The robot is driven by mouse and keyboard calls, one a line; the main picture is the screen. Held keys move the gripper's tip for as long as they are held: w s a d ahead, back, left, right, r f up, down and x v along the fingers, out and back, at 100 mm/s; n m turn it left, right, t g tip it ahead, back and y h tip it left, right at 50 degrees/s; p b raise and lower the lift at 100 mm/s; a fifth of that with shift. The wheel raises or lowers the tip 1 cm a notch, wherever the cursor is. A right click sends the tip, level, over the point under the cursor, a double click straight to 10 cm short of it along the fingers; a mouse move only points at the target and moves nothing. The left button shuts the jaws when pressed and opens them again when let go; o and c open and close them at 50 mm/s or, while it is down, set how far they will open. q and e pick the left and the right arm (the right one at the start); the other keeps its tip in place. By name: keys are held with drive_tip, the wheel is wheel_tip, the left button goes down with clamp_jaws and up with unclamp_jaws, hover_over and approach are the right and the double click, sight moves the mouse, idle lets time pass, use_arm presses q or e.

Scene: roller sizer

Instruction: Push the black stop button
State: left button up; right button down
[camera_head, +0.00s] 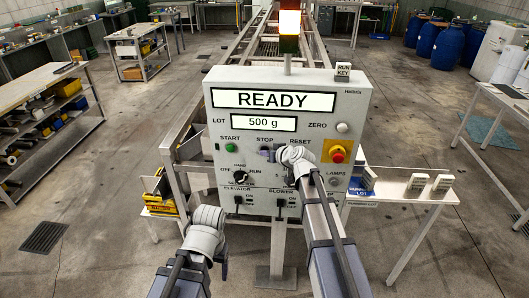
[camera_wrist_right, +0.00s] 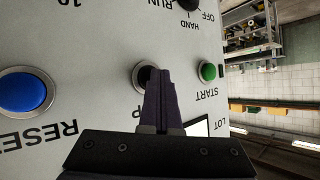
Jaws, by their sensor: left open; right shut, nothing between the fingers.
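The grey control panel (camera_head: 218,140) faces me, its screen reading READY. The black stop button shows in the right wrist view (camera_wrist_right: 141,74) in a metal ring between the blue reset button (camera_wrist_right: 25,90) and the green start button (camera_wrist_right: 208,71). My right gripper (camera_wrist_right: 160,72) is shut and empty, its dark fingertips in front of the stop button and covering part of it. I cannot tell whether they touch it. In the head view my right wrist (camera_head: 299,163) is at the panel and hides the reset button. My left gripper (camera_head: 205,222) is low and left of the panel, open, its fingers hard to see.
A red emergency button (camera_head: 337,154) on a yellow plate sits right of my right wrist. The selector knob (camera_head: 240,177) and two toggle switches are below the start button. A white side table (camera_head: 400,191) stands at the right.

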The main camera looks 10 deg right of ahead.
drive_tip(key=shift+s, duration=0.1)
drive_tip(key=shift+s+a, duration=0.25)
drive_tip(key=shift+s, duration=0.5)
drive_tip(key=shift+s, duration=0.1)
drive_tip(key=s, duration=0.2)
drive_tip(key=s+a, duration=0.1)
drive_tip(key=s, duration=0.1)
drive_tip(key=shift+s+a, duration=0.15)
drive_tip(key=shift+s, duration=0.2)
idle(0.6)
